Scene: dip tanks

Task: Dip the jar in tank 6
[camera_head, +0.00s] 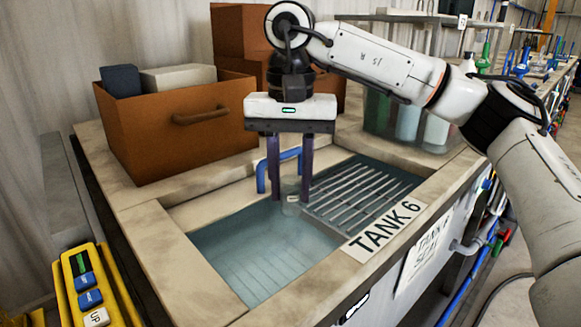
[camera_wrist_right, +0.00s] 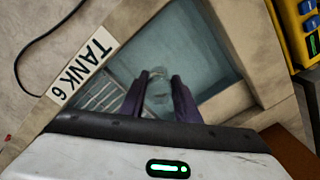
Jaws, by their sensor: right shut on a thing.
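The tank labelled TANK 6 (camera_head: 254,262) is a sink-like basin with blue-green liquid and a slatted metal grid along its right side. My right gripper (camera_head: 291,198) points down over the tank, its two purple fingers shut on a clear jar (camera_head: 291,207). The jar is glassy and faint, low between the fingertips by the grid's left edge. In the right wrist view the jar (camera_wrist_right: 158,88) shows between the fingertips against the liquid. I cannot tell whether its base is in the liquid. My left gripper is not in view.
A brown crate (camera_head: 172,153) with boxes in it stands behind the tank on the left. A blue pipe (camera_head: 262,178) rises at the tank's back edge, close to the fingers. A yellow button pendant (camera_head: 88,285) is at front left. Glass containers (camera_head: 408,123) stand at the back right.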

